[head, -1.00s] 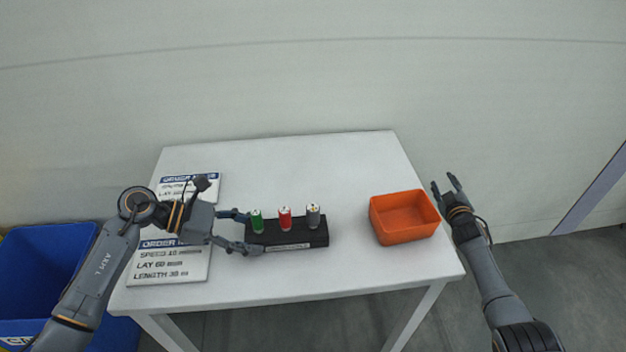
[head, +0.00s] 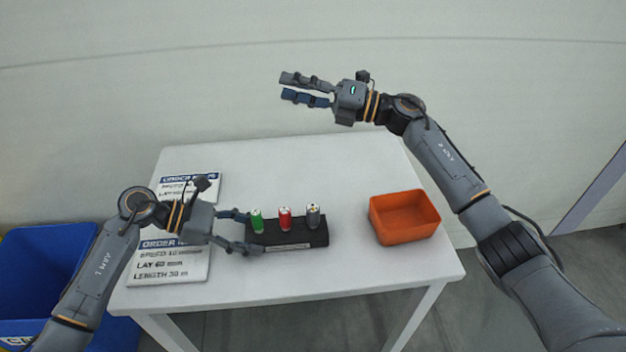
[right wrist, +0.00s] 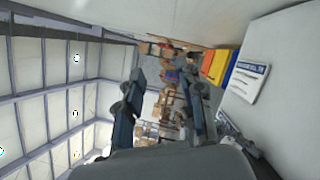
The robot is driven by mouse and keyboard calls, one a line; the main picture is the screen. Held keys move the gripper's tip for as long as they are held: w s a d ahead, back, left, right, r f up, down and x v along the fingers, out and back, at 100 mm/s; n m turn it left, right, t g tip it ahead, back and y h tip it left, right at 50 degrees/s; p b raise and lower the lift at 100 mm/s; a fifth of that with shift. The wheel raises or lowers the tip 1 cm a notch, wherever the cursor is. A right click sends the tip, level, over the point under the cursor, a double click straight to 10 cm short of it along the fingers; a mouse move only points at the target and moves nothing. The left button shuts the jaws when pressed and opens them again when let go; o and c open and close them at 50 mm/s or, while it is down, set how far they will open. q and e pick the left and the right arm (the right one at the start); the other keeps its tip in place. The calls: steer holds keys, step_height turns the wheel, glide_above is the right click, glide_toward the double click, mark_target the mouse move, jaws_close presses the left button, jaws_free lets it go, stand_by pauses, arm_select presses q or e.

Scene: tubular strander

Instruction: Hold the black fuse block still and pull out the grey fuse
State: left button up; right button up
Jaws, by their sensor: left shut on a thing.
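The black fuse block (head: 300,238) lies on the white table and holds three upright fuses in a row: green (head: 257,221), red (head: 285,218) and grey (head: 313,216). The grey fuse is at the right end. My left gripper (head: 248,232) is shut on the block's left end, one finger behind it and one in front. My right gripper (head: 282,88) is raised high, well above the block and towards the back; its fingers point left, apart and empty. In the right wrist view its two fingers (right wrist: 160,95) also show apart with nothing between them.
An orange bin (head: 404,216), empty, stands on the right of the white table (head: 350,275). Order boards (head: 168,264) lie at the left, under my left arm. A blue bin (head: 40,265) stands on the floor at the left. The table behind the block is clear.

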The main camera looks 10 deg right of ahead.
steer(key=s+a+f+n+g+h, duration=0.1)
steer(key=s+a+n+g+h, duration=0.2)
steer(key=s+a+n+g, duration=0.4)
steer(key=n+h, duration=0.9)
steer(key=h, duration=0.7)
glide_above(313, 207)
steer(key=shift+t, duration=0.3)
step_height(313, 207, down, 9)
steer(key=shift+a+r, duration=0.1)
steer(key=shift+f, duration=4.45)
jaws_close()
